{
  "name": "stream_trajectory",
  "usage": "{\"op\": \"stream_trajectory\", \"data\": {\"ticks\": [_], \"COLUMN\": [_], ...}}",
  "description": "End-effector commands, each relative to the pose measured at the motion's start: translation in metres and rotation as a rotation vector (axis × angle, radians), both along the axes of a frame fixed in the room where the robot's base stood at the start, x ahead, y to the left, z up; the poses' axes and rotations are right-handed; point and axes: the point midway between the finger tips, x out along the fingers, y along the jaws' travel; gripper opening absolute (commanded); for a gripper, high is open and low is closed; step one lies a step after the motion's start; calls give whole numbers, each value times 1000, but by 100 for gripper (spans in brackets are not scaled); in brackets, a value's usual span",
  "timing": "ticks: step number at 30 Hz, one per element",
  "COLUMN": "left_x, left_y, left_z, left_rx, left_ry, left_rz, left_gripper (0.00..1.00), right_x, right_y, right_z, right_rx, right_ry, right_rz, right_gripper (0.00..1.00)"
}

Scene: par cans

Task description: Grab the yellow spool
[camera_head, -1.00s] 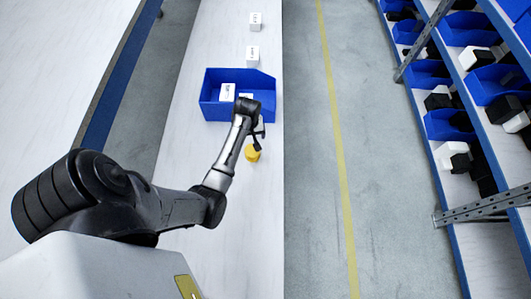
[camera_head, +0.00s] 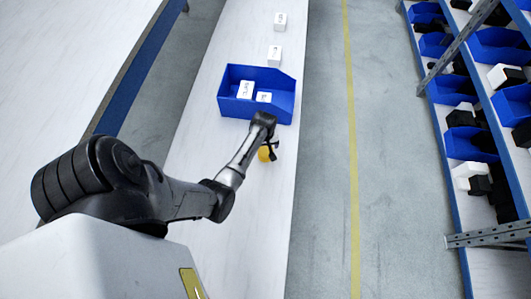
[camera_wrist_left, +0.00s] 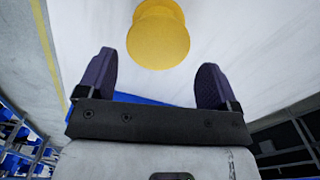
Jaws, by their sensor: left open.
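The yellow spool (camera_head: 265,154) stands on the white bench in the head view, just in front of the blue bin and partly hidden by my left gripper (camera_head: 270,148). In the left wrist view the spool (camera_wrist_left: 158,36) shows at the top, centred between the two dark fingertips and beyond them. My left gripper (camera_wrist_left: 153,72) is open, with nothing between its fingers. The spool appears apart from both fingers. My right gripper is in neither view.
A blue bin (camera_head: 228,108) holding white boxes (camera_head: 245,90) stands just behind the spool. A shelf rack with blue bins (camera_head: 470,144) is at the right, across the grey floor.

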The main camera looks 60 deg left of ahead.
Motion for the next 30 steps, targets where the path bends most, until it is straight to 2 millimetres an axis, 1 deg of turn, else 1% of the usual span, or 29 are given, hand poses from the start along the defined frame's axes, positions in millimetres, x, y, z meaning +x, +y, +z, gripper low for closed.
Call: {"op": "stream_trajectory", "data": {"ticks": [1, 3, 9, 13, 20, 30], "left_x": [1, 2, 3, 3, 3, 3], "left_y": [0, 1, 2, 2, 2, 1], "left_z": [-9, -19, -40, -44, -45, -45], "left_rx": [-2, -1, -1, 0, 0, 0], "left_ry": [2, 3, 1, 0, 0, 0], "left_rz": [0, 0, 1, 1, 0, 0], "left_gripper": [85, 85, 85, 85, 85, 53], "right_x": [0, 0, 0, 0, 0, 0], "right_y": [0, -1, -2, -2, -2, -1], "right_z": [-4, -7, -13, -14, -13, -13], "right_rx": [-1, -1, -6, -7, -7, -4], "right_ry": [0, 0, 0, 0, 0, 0], "right_rz": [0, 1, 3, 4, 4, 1], "right_gripper": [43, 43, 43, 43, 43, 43]}}
